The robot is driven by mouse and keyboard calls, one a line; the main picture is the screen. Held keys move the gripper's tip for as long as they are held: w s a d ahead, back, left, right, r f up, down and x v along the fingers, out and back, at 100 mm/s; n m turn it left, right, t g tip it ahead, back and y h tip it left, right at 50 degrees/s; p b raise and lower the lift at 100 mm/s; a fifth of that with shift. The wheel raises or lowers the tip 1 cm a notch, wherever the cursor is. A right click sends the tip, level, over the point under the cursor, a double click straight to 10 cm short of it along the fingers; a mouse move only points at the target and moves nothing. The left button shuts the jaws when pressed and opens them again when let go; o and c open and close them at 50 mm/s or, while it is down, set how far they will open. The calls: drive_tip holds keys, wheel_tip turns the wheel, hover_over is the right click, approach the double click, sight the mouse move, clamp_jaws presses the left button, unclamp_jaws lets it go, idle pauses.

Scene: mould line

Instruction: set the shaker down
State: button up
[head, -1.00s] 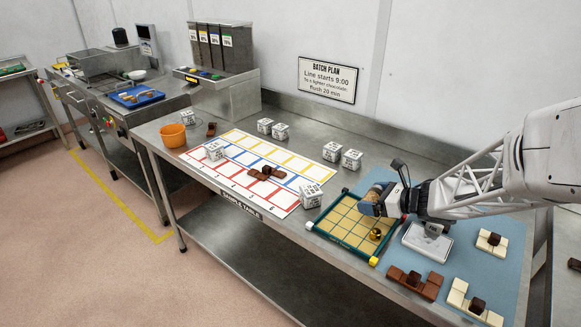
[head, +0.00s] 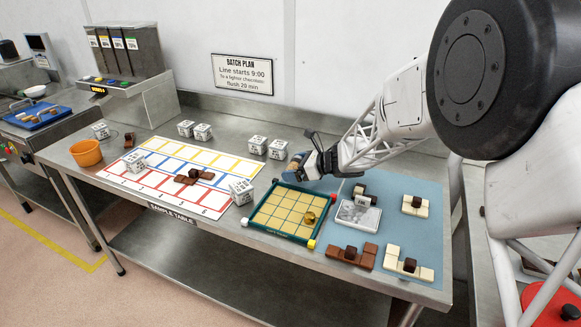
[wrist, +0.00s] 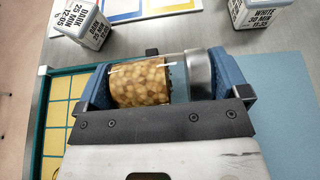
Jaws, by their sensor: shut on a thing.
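The shaker (wrist: 140,82) is a clear cylinder with round tan pieces inside and a metal cap (wrist: 198,75) at its right end in the wrist view. My gripper (wrist: 165,82) is shut on it, with one blue finger at each end, so the shaker lies sideways across the jaws. In the head view my gripper (head: 308,167) is above the back edge of the green-framed grid board (head: 252,222). The shaker (head: 296,164) is small there and partly hidden by the fingers. It appears clear of the table, though its exact height cannot be told.
A gold piece (head: 309,217) sits on the board. To the right, a blue mat (head: 400,237) bears a clear-topped tray (head: 350,221) and several chocolate sets. White labelled cubes (head: 278,149) stand behind and left of the board. A coloured chart (head: 222,200) lies to the left.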

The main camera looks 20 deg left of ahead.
drive_tip(key=shift+w+a+f, duration=0.1)
drive_tip(key=shift+w+a, duration=0.5)
drive_tip(key=shift+w, duration=0.3)
drive_tip(key=shift+w+a+f, duration=0.1)
drive_tip(key=shift+w+a, duration=0.5)
drive_tip(key=shift+w, duration=0.25)
drive_tip(key=shift+w+a+f, duration=0.1)
drive_tip(key=shift+w+a, duration=0.5)
drive_tip(key=shift+w, duration=0.3)
drive_tip(key=shift+f, duration=1.75)
drive_tip(key=shift+f, duration=0.1)
drive_tip(key=o, duration=0.6)
drive_tip(key=v, duration=1.2)
